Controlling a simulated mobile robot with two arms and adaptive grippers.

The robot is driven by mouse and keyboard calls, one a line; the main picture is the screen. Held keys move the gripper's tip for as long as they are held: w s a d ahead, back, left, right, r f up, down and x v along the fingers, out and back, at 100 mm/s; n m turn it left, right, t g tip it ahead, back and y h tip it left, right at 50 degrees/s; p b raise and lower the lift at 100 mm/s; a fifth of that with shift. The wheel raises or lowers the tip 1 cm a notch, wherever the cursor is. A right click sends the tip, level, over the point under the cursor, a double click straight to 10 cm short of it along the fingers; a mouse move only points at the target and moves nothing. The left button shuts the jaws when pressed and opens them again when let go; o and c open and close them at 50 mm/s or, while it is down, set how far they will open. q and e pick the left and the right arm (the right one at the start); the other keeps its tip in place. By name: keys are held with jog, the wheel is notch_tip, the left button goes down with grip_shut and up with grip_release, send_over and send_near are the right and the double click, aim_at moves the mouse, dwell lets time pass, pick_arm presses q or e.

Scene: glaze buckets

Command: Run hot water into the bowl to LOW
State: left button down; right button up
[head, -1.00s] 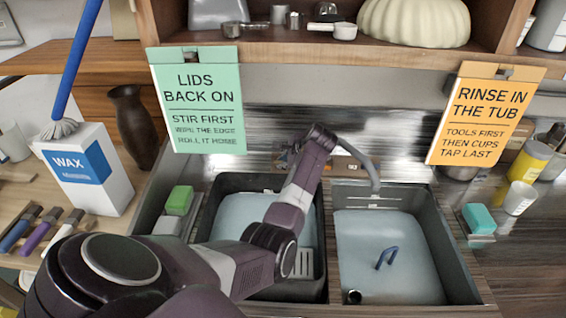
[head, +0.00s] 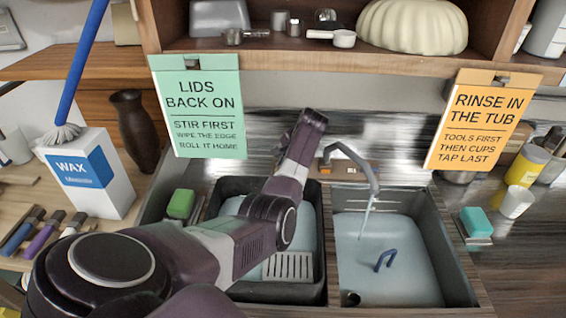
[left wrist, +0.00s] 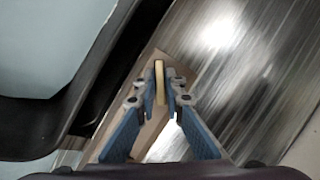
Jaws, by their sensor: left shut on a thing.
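The grey tap (head: 368,175) arches over the right sink basin (head: 440,245), and a thin stream of water (head: 366,215) falls from its spout. That basin holds pale water, with a blue looped handle (head: 384,258) in it. I cannot make out a LOW mark. My left arm reaches across the left basin to the back of the sink, and its gripper is hidden behind the wrist in the head view. In the left wrist view the left gripper (left wrist: 160,92) is shut on a thin yellowish lever (left wrist: 159,78) over a wooden plate (left wrist: 125,130). My right gripper is not in view.
The left basin (head: 313,285) has a slotted grate (head: 287,267). A green sponge (head: 180,203) and a teal sponge (head: 476,221) flank the sink. Two signs (head: 200,110) (head: 483,120) hang from the shelf above. A wax box (head: 95,175) stands at left.

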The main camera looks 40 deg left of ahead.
pick_arm(q)
jog(key=shift+n+h+p, duration=0.3)
jog(key=shift+n+h, duration=0.5)
jog(key=shift+n, duration=0.9)
jog(key=c, duration=2)
grip_release()
jog(key=shift+v, duration=3.75)
